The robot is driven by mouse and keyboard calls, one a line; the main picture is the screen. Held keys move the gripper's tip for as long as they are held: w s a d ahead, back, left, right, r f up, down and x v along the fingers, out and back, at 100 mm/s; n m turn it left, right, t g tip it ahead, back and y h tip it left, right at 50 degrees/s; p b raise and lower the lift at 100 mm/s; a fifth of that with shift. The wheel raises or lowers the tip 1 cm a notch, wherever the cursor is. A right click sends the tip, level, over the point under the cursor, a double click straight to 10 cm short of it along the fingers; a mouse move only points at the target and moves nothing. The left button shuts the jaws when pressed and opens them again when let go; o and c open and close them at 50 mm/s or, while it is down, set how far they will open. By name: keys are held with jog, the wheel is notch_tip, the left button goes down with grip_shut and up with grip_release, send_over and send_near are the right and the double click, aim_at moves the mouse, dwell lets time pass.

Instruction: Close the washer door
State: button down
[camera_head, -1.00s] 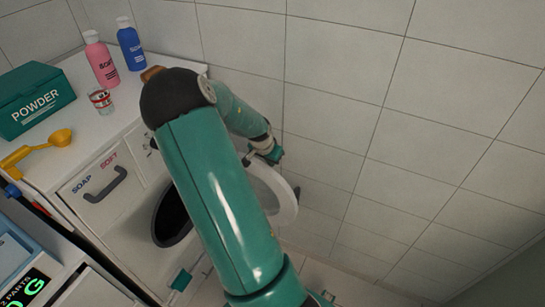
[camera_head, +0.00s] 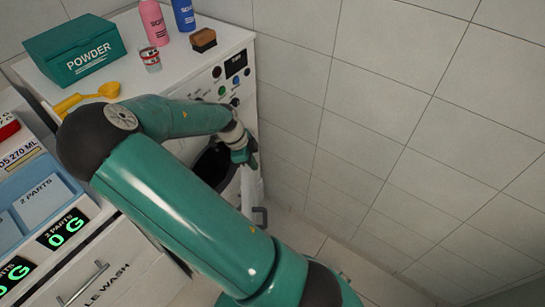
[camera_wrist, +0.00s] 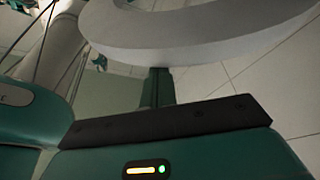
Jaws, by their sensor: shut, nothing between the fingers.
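The washer (camera_head: 245,97) is a white machine against the tiled wall. Its dark round opening (camera_head: 216,166) is partly hidden behind my arm. The washer door (camera_head: 248,190) is a pale ring seen nearly edge-on, standing open at the right of the opening, with a grey handle (camera_head: 260,216) low on its right. My gripper (camera_head: 244,156) is shut and empty at the door's upper part; whether it touches the door cannot be told. In the wrist view the door's grey-white rim (camera_wrist: 190,40) spans the top, just beyond the gripper (camera_wrist: 157,88).
On the washer top stand a green powder box (camera_head: 72,48), a pink bottle (camera_head: 154,22), a blue bottle (camera_head: 184,14), a small cup (camera_head: 151,59), a brown brush (camera_head: 203,40) and a yellow scoop (camera_head: 88,97). A dispenser unit (camera_head: 45,205) is at left. Floor right of the door is clear.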

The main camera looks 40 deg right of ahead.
jog(key=w+a+m, duration=0.1)
jog(key=w+a, duration=0.4)
jog(key=shift+m, duration=0.3)
jog(key=shift+d, duration=0.1)
